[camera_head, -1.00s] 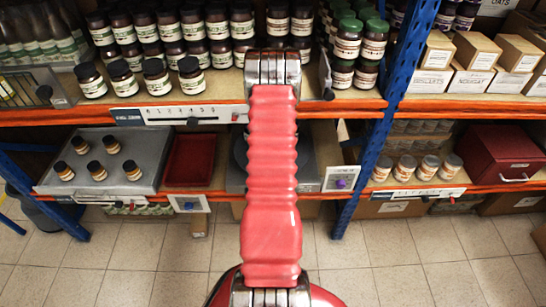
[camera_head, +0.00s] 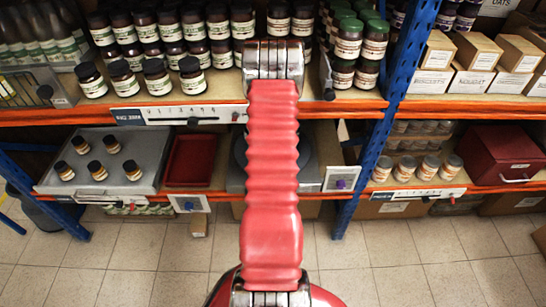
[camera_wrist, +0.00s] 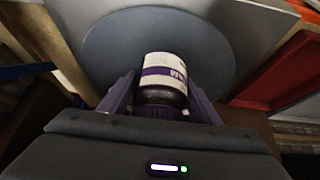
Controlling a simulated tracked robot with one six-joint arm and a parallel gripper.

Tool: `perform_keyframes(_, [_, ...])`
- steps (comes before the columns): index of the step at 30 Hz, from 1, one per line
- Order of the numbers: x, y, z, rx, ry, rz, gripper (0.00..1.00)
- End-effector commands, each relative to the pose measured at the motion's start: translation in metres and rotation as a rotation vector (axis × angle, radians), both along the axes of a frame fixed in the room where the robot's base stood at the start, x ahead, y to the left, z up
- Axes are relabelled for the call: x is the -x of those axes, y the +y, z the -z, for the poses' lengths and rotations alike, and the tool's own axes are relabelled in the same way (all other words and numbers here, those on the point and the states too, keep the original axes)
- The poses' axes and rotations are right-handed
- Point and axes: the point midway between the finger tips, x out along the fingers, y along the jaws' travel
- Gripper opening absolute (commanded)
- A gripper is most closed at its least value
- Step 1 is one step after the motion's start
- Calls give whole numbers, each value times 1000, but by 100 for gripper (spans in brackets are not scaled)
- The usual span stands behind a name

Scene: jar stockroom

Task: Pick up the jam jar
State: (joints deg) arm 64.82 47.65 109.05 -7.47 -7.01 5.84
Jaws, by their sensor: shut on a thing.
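The jam jar (camera_wrist: 163,72), with a white and purple label and a purple lid, shows in the wrist view. My gripper (camera_wrist: 161,86) is shut on it, with one finger on each side near the lid. Behind the jar is a round grey plate (camera_wrist: 108,45); I cannot tell whether the jar touches it. In the head view my red arm hides the gripper and the jar, and part of the plate (camera_head: 306,155) shows beside the arm on the lower shelf.
A red tray (camera_head: 190,162) and a grey stand with several small jars (camera_head: 97,171) are left of the arm. A blue upright (camera_head: 372,140) and a dark red box (camera_head: 500,155) are to the right. Dark jars (camera_head: 155,77) crowd the upper shelf (camera_head: 225,90).

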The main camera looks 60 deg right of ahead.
Motion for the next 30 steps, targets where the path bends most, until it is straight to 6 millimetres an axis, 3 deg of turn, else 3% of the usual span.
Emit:
perform_keyframes(21, [65,127,3,-6,3,1,13])
perform_keyframes(30, [79,156,3,-6,2,1,13])
